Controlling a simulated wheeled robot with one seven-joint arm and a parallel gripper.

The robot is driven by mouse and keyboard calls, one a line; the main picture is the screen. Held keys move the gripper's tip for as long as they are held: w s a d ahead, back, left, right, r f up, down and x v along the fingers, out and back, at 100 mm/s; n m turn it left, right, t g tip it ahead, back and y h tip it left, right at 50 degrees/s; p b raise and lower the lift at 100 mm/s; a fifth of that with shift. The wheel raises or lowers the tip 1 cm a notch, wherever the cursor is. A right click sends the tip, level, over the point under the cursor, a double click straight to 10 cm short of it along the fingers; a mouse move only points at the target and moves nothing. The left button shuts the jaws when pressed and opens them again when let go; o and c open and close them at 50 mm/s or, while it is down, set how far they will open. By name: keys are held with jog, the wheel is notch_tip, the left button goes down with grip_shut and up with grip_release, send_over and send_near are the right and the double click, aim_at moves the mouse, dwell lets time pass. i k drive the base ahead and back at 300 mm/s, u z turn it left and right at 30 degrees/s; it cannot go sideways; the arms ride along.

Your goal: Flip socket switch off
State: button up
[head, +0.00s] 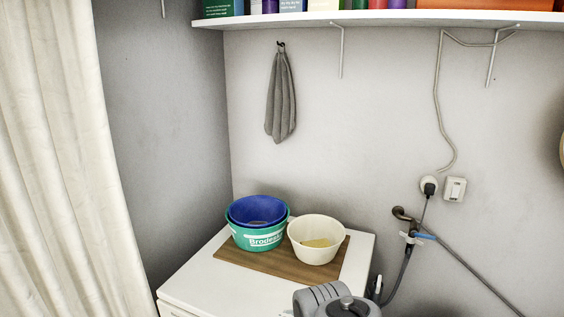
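A white square switch box (455,189) is fixed to the grey wall on the right; the position of its switch is too small to tell. A round white socket (429,183) sits directly to its left, with a black plug in it and a dark cord hanging down. Grey parts of my own arm show at the bottom centre, in front of the white cabinet and well below and left of the switch box. My gripper itself does not show.
A white cabinet (232,286) bears a wooden board (273,268) with blue and green tubs (259,236) and a cream bowl (316,252). A tap (402,213) and hoses are below the socket. A shelf (390,18) runs above; a curtain (55,160) hangs left.

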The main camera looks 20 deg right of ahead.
aim_at(456, 189)
jog(key=z, duration=1.5)
jog(key=k, duration=0.65)
jog(key=z, duration=0.5)
jog(key=i, duration=1.3)
jog(key=u, duration=0.7)
